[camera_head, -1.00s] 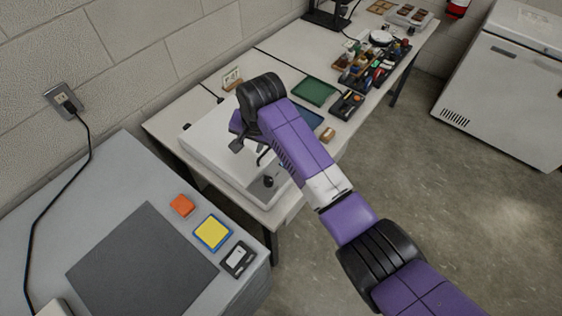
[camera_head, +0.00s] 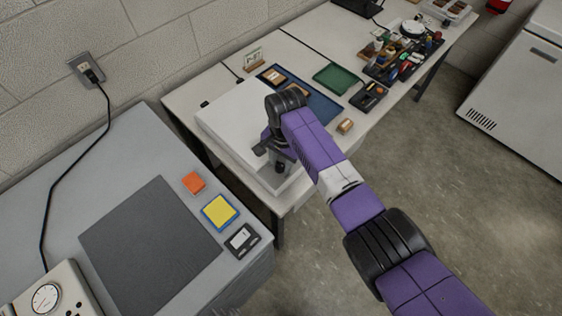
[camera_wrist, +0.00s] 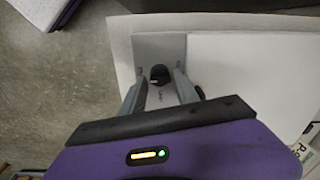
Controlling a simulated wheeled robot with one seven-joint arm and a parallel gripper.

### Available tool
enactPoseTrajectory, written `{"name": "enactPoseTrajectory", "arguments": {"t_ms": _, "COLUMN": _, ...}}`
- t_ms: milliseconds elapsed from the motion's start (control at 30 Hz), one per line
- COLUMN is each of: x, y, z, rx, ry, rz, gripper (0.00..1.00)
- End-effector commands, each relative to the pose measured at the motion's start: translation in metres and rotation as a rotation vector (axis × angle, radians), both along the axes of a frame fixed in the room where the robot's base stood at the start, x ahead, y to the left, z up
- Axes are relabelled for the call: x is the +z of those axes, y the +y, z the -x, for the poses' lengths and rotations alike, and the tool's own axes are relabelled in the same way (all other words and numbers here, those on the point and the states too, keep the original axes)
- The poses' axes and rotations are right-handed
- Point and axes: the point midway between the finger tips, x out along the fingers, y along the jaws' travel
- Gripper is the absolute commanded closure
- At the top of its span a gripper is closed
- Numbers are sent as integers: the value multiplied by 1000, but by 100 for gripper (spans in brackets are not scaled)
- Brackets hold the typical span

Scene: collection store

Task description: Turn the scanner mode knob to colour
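The scanner (camera_head: 232,112) is a flat white box on the white table, with a grey control panel at its near end. The panel (camera_wrist: 150,48) carries a black round knob (camera_wrist: 160,75), which also shows in the head view (camera_head: 280,167). My gripper (camera_head: 273,152) is over the panel, close to the knob. In the wrist view my gripper (camera_wrist: 161,84) has its two fingers apart, one on each side of the knob, with gaps between. I cannot tell their height over the panel. The knob's pointer and the mode labels are too small to read.
A blue tray (camera_head: 322,108), a green tray (camera_head: 334,78) and a small brown block (camera_head: 345,126) lie beyond the scanner. A grey bench (camera_head: 120,160) at left holds a dark mat, an orange block, a yellow pad and a small meter. Open floor lies to the right.

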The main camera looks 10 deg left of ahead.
Motion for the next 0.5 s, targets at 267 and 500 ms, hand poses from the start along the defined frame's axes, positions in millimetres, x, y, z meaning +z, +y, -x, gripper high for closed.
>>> {"name": "enactPoseTrajectory", "arguments": {"t_ms": 267, "x": -10, "y": 0, "z": 0, "rx": 0, "ry": -1, "rz": 0, "gripper": 63}}
{"name": "enactPoseTrajectory", "arguments": {"t_ms": 500, "x": -10, "y": 0, "z": 0, "rx": 0, "ry": -1, "rz": 0, "gripper": 80}}
